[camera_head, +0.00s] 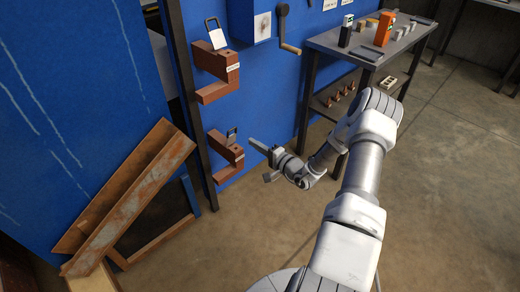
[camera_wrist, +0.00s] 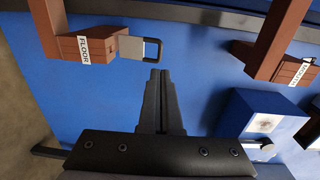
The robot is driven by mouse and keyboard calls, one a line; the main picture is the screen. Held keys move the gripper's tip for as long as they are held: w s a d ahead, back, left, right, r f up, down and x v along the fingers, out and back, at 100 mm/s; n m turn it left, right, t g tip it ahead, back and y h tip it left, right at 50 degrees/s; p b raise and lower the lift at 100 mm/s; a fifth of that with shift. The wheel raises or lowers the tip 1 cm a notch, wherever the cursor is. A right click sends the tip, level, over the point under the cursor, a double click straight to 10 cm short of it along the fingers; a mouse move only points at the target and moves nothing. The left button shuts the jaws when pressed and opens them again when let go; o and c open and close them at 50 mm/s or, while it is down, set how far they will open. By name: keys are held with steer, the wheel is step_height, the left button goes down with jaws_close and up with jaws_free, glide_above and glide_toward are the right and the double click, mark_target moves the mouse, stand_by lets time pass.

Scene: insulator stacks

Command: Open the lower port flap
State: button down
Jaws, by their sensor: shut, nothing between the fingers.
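The lower brown port (camera_head: 226,155) sticks out from the blue wall near the floor. In the wrist view, it is the brown block (camera_wrist: 106,46) with a "FLOOR" label at upper left. A dark metal loop (camera_head: 231,133) stands on it; the loop also shows in the wrist view (camera_wrist: 152,50). I cannot tell a separate flap from the block. My gripper (camera_head: 252,143) is shut and empty, just right of the lower port. In the wrist view, its fingertips (camera_wrist: 159,74) lie close below the loop; I cannot tell whether they touch.
A similar upper port (camera_head: 218,70) with a loop sits above. A blue box (camera_head: 250,20) and a crank handle (camera_head: 287,35) are on the wall. A dark workbench (camera_head: 345,48) stands right. Rusty channel pieces (camera_head: 130,195) lean at left. The floor in front is clear.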

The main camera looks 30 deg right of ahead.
mark_target(232, 136)
steer(key=b+x, duration=0.2)
steer(key=x, duration=0.6)
steer(key=shift+w, duration=0.35)
steer(key=shift+a+r, duration=0.1)
steer(key=shift+a, duration=0.05)
